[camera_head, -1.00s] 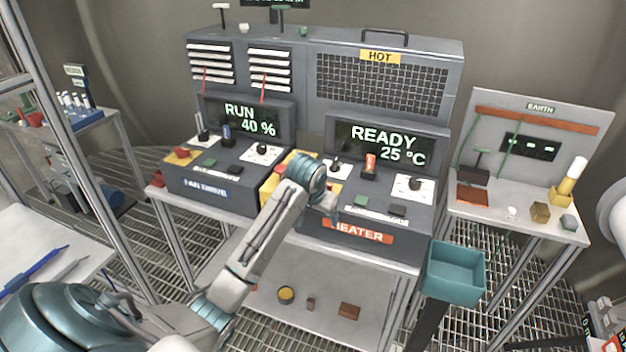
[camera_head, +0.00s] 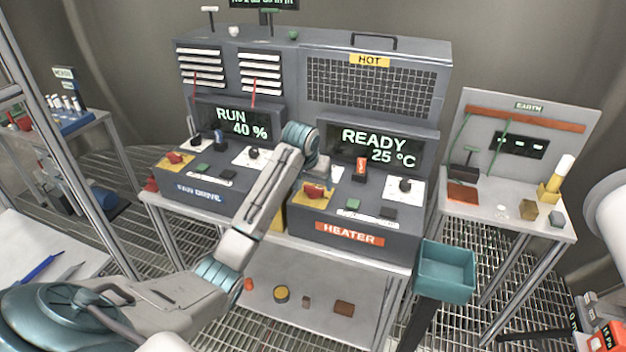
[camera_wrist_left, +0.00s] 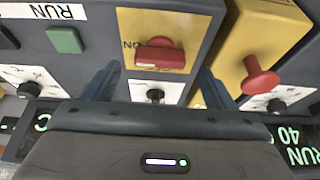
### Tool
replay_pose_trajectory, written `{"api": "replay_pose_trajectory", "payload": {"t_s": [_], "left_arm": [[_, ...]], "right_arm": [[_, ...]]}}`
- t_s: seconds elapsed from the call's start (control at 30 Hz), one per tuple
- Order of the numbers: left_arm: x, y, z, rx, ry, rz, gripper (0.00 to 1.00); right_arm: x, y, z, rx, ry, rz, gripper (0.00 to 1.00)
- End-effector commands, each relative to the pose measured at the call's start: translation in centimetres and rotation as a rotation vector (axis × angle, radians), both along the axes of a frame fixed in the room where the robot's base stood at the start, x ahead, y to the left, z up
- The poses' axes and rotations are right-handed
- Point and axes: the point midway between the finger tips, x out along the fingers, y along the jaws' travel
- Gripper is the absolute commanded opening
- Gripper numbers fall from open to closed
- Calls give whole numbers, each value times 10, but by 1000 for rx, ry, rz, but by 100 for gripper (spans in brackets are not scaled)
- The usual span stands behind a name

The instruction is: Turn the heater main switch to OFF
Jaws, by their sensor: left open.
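The heater main switch (camera_head: 314,191) is a red handle on a yellow plate at the left of the heater panel (camera_head: 349,233). In the left wrist view the red handle (camera_wrist_left: 161,56) lies crosswise, with upside-down lettering beside it. My left gripper (camera_head: 318,168) is just above and behind the switch in the head view. In the left wrist view its open fingers (camera_wrist_left: 157,84) are on either side of the yellow plate, with nothing between them held. The handle looks apart from both fingers. My right gripper is not in view.
A red mushroom button (camera_wrist_left: 260,80) on a yellow box is close beside one finger. An orange-red control (camera_head: 361,166) and a black knob (camera_head: 405,185) are right of the switch. The heater display (camera_head: 375,147) reads READY 25 °C. A teal bin (camera_head: 446,272) stands front right.

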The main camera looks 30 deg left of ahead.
Motion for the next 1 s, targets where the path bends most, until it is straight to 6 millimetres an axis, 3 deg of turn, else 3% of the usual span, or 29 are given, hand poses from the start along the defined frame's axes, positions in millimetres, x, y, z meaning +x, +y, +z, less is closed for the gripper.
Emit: {"api": "replay_pose_trajectory", "payload": {"t_s": [0.2, 0.5, 0.53, 0.77, 1.0], "left_arm": [[8, 2, -19, 0, 1, 0, 78], [9, 2, -22, 1, -1, -1, 78], [9, 2, -22, 1, -1, -1, 76], [9, 2, -22, 1, -1, -1, 33], [9, 2, -22, 0, -1, 16, 34]], "right_arm": [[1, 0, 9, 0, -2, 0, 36], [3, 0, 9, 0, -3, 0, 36], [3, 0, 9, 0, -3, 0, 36], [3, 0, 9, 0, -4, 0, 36], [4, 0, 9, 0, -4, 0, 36]]}}
